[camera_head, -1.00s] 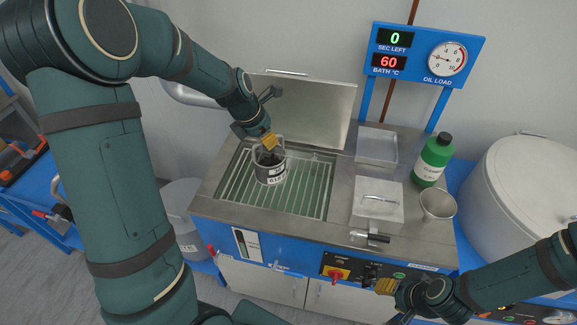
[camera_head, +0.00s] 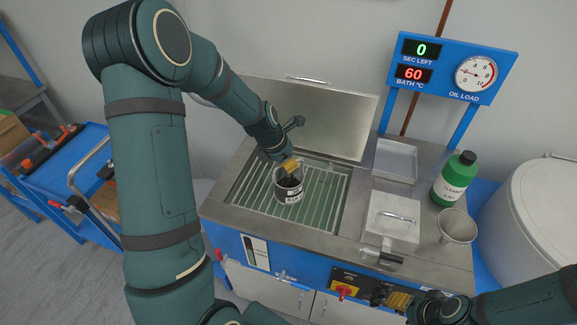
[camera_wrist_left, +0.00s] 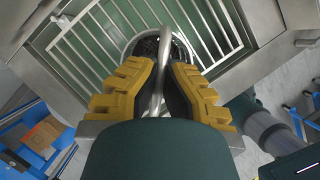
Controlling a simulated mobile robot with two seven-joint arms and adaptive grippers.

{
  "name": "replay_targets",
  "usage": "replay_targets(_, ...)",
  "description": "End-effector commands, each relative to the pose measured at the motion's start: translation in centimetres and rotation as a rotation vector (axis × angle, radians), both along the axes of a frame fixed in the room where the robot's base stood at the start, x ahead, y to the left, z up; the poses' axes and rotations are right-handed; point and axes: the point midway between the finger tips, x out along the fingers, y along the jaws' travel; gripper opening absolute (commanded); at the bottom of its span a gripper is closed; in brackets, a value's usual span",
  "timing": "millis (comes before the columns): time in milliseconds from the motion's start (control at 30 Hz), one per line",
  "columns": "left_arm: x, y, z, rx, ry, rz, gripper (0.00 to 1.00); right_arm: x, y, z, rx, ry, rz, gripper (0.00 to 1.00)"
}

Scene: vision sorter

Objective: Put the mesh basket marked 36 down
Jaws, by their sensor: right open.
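The mesh basket (camera_head: 289,191), a small dark round one with a white label and an upright loop handle, is over the slatted rack in the open bath (camera_head: 323,196). Its label is too small to read surely. My left gripper (camera_head: 290,165) is above it, with its yellow fingers shut on the handle. In the left wrist view the grey handle (camera_wrist_left: 163,60) runs between the fingertips (camera_wrist_left: 162,72), and the basket is mostly hidden below. I cannot tell whether the basket touches the rack. My right gripper (camera_head: 397,300) is open and empty at the bench's front.
The bath lid (camera_head: 318,118) stands open behind. The display reads 0 seconds and 60 °C. A blue cart (camera_head: 60,180) stands left.

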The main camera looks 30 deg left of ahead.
Motion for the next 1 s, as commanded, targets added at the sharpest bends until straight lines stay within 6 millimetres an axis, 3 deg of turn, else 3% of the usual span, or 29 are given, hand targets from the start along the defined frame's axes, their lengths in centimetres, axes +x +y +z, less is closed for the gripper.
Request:
replay_targets(100, 0.0, 0.0, -1.4, 0.0, 0.0, 0.0, 0.0, 0.0, 0.0, -0.2, 0.0, 0.0, 0.0, 0.47)
replay_targets(467, 0.1, 0.0, -1.7, 0.0, -0.003, -0.001, 0.0, 0.0, 0.0, -0.3, 0.0, 0.0, 0.0, 0.47)
replay_targets(500, 0.0, 0.0, -1.8, 0.0, 0.0, -0.001, 0.17, 0.0, 0.0, -0.3, 0.0, 0.0, 0.0, 0.47)
replay_targets(567, 0.0, 0.0, -1.7, 0.0, 0.0, -0.001, 0.34, 0.0, 0.0, -0.2, 0.0, 0.0, 0.0, 0.47)
replay_targets(867, 0.0, 0.0, -1.7, 0.0, 0.0, -0.001, 0.34, 0.0, 0.0, -0.2, 0.0, 0.0, 0.0, 0.47)
replay_targets(1000, -0.2, 0.2, -0.7, 0.002, -0.003, 0.0, 0.34, 0.0, 0.0, -0.1, 0.0, 0.0, 0.0, 0.47)
